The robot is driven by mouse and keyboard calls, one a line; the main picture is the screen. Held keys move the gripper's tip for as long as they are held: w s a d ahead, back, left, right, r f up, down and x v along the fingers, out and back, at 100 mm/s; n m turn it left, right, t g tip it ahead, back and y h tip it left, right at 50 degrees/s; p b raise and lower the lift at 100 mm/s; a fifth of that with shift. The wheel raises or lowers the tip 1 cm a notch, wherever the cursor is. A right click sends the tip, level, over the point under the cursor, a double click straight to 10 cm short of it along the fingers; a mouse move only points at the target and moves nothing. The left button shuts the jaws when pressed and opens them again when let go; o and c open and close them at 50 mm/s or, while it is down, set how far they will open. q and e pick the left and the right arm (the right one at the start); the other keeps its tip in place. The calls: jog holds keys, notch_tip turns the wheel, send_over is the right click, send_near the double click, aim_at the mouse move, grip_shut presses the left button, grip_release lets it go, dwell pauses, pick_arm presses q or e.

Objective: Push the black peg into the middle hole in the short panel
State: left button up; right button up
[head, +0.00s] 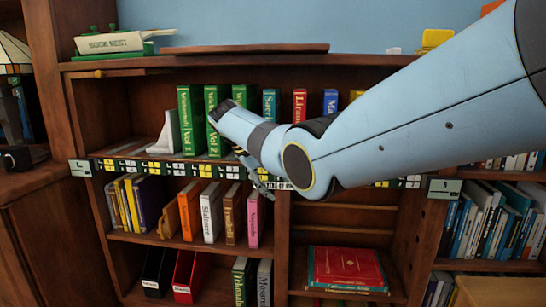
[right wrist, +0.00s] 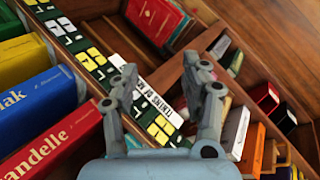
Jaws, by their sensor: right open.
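My right gripper (head: 256,180) reaches in from the right in the head view, in front of the strip under the upper book shelf. In the right wrist view its two grey fingers (right wrist: 165,78) are spread apart with nothing between them. A short upright wood divider (head: 283,235) stands below the strip, partly behind my gripper. In the right wrist view a wood divider (right wrist: 176,66) shows just beyond the fingertips. My left gripper is not in view.
A patterned black, white and yellow strip (head: 130,165) runs along the shelf edge. Green books (head: 190,120) stand above it; a pink book (head: 253,220) and others stand below. Red books (head: 345,267) lie flat at lower right. The compartment above them (head: 340,217) looks empty.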

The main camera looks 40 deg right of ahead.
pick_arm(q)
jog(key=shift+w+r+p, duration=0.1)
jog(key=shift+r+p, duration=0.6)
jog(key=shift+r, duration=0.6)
